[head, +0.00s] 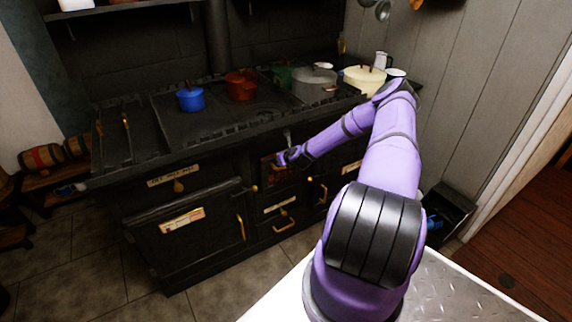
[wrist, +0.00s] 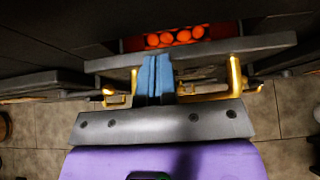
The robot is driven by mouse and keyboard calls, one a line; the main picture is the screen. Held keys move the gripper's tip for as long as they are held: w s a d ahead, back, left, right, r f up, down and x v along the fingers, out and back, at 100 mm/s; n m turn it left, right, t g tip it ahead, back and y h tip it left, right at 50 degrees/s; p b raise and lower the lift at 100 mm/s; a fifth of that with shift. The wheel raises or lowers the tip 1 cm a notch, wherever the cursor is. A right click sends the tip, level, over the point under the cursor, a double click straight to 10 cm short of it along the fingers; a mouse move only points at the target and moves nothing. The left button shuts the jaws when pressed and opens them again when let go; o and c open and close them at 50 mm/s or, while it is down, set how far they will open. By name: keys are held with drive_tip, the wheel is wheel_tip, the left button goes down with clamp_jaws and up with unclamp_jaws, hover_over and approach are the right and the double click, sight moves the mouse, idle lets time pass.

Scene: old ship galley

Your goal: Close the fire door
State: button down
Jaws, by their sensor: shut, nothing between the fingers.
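The black range (head: 150,185) stands against the back wall. Its fire opening shows a dim red glow (head: 268,168) in the head view, and bright orange coals (wrist: 176,37) in the wrist view. In the wrist view a dark grey slab, apparently the fire door (wrist: 262,46), stands out below the coals, so the door looks open. A brass handle (wrist: 235,75) is at its right. My gripper (wrist: 155,60) is shut and empty, its blue fingertips overlapping the slab's edge; contact cannot be told. In the head view my gripper (head: 282,158) is at the fire opening, partly hiding the door.
A blue pot (head: 190,99), a red pot (head: 242,86), a grey pot (head: 314,86) and a cream pot (head: 363,80) stand on the range top. Oven doors with brass handles (head: 241,227) flank the fire opening. Tiled floor (head: 90,270) is clear in front.

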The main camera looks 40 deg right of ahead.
drive_tip(key=shift+w+d+r, duration=0.1)
drive_tip(key=shift+w+d, duration=0.05)
drive_tip(key=shift+w, duration=0.4)
drive_tip(key=shift+w+d+r, duration=0.1)
drive_tip(key=shift+w+d, duration=0.05)
drive_tip(key=shift+w, duration=0.4)
